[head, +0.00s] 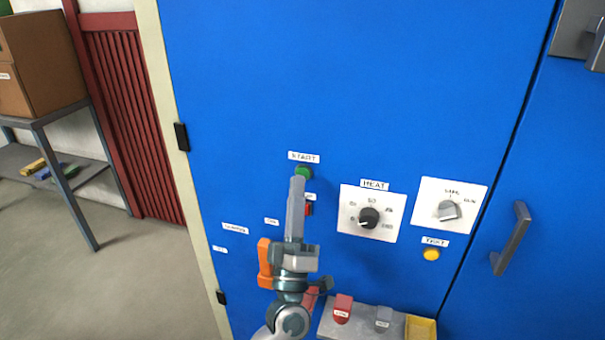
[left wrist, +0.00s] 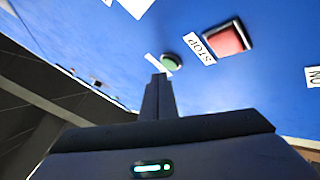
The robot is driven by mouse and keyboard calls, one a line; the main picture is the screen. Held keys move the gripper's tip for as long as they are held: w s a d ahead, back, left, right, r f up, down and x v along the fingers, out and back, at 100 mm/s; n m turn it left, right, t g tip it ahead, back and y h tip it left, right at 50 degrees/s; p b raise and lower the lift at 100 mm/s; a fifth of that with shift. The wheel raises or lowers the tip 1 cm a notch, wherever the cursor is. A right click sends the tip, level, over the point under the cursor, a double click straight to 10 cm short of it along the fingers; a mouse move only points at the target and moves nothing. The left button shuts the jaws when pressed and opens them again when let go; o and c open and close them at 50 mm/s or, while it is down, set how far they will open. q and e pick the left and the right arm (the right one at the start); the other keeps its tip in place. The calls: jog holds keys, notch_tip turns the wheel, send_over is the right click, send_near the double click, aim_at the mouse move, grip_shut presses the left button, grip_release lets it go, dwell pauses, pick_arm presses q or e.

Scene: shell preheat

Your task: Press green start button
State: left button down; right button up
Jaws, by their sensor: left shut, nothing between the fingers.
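The green start button (head: 303,172) is on the blue cabinet front, just below a START label (head: 304,157). My left gripper (head: 297,181) is shut and empty. In the head view its fingertips overlap the lower part of the button. In the left wrist view the green button (left wrist: 172,62) shows just beyond the shut fingertips (left wrist: 159,76). I cannot tell whether the tips touch it. A red stop button (left wrist: 228,39) with a STOP label sits beside the green one; in the head view it is partly hidden behind my gripper. My right gripper is not in view.
A HEAT dial (head: 369,217), a second selector knob (head: 447,210) and a yellow button (head: 431,254) are to the right. A grey door handle (head: 510,238) sticks out farther right. A small shelf (head: 362,322) with a red block (head: 342,308) juts out below.

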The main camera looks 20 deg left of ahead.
pick_arm(q)
jog(key=shift+w, duration=0.85)
dwell(1.0)
dwell(0.3)
jog(key=shift+s+p, duration=0.35)
jog(key=shift+s, duration=0.5)
jog(key=shift+s+a+p, duration=0.1)
jog(key=shift+s+p, duration=0.6)
jog(key=shift+s, duration=1.8)
